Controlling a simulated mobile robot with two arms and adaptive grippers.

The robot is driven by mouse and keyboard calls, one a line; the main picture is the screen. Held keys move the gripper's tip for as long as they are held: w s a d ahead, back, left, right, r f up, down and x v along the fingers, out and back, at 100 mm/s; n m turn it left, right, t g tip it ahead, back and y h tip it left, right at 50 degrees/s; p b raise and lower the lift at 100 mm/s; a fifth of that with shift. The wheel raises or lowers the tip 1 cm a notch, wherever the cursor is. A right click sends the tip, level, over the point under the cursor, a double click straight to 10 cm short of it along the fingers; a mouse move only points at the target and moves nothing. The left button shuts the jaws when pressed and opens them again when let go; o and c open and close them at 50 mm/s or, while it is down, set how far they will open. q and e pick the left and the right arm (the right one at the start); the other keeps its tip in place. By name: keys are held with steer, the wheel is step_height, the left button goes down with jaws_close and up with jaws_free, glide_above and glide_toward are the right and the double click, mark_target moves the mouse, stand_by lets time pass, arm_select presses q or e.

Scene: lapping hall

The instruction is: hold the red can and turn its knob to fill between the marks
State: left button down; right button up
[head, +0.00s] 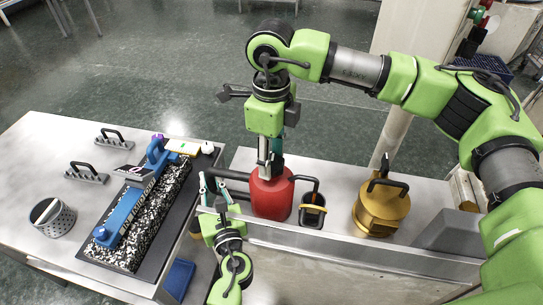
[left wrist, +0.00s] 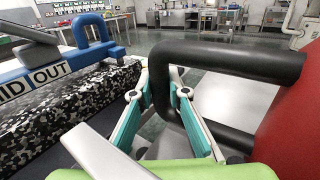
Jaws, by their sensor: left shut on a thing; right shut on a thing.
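The red can (head: 272,198) stands upright on the bench behind a raised front rail; it also fills the right edge of the left wrist view (left wrist: 294,115). My left gripper (head: 209,188) is shut on the can's thick black handle (left wrist: 230,65), on the left side of the can. My right gripper (head: 267,160) comes down from above and is shut on the knob at the can's top, which the fingers mostly hide. Fill marks and level are too small to tell.
A brass can (head: 381,208) with a black handle stands right of the cup, with a grey wedge-shaped block (head: 447,232) beyond. Left are a blue tool (head: 125,208) on a speckled block, a perforated metal cup (head: 52,217) and black-handled pieces. A blue bin (head: 179,277) sits below.

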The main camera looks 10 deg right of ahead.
mark_target(272, 161)
steer(key=shift+m, duration=0.5)
steer(key=o, duration=1.1)
step_height(272, 161, up, 12)
steer(key=shift+r, duration=0.1)
